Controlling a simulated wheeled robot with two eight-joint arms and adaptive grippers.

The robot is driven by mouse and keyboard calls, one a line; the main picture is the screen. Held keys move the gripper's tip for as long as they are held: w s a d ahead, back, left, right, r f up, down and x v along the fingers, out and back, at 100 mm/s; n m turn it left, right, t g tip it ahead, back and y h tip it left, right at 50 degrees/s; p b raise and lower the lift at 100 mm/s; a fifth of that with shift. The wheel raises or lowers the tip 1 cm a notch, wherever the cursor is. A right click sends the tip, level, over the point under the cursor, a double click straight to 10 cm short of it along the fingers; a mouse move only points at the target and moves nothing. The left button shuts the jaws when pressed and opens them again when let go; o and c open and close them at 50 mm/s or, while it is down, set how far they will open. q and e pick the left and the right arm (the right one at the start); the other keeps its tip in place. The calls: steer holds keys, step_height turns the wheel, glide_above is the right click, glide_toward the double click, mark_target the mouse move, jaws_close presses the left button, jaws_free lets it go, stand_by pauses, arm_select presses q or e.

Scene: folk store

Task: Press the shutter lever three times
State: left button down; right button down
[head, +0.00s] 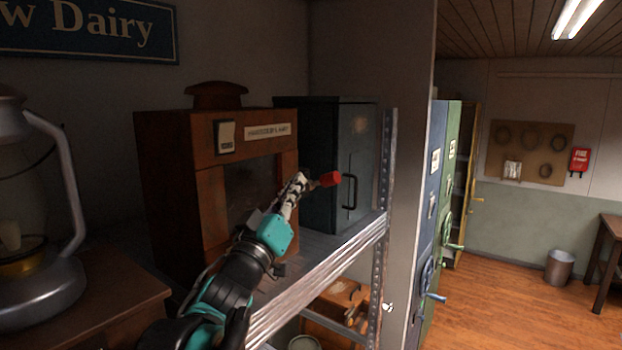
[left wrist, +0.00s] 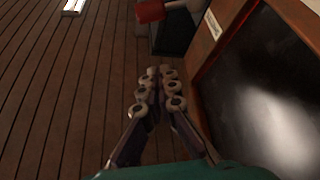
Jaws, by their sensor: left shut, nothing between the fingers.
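The shutter lever is a pale rod with a red knob (head: 330,179) at the right side of a brown wooden cabinet (head: 160,170) on the shelf. The red knob also shows at the top of the left wrist view (left wrist: 150,11), with its rod running to the cabinet. My left gripper (head: 302,180) is shut and empty, in front of the cabinet's dark glass panel. Its fingertips show just left of the lever in the head view. In the left wrist view a gap shows between fingertips (left wrist: 160,72) and knob. My right gripper is in neither view.
A dark grey metal cabinet (head: 325,150) with a handle stands right of the wooden one on the metal shelf (head: 335,262). A large glass lantern-like device (head: 40,200) stands at the left. Blue and green lockers (head: 436,190) and open floor lie to the right.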

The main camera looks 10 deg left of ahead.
arm_select(q)
step_height(320, 180, up, 4)
steer(key=r+p, duration=0.1)
steer(key=p, duration=0.2)
glide_above(321, 181)
steer(key=s+a, duration=0.1)
steer(key=f, duration=0.2)
steer(key=d+f, duration=0.1)
steer(key=f, duration=0.1)
steer(key=shift+s+f, duration=0.2)
steer(key=shift+f, duration=0.1)
steer(key=shift+w, duration=0.1)
steer(key=shift+d+f+m, duration=0.1)
steer(key=shift+f+m, duration=0.05)
steer(key=shift+m, duration=0.25)
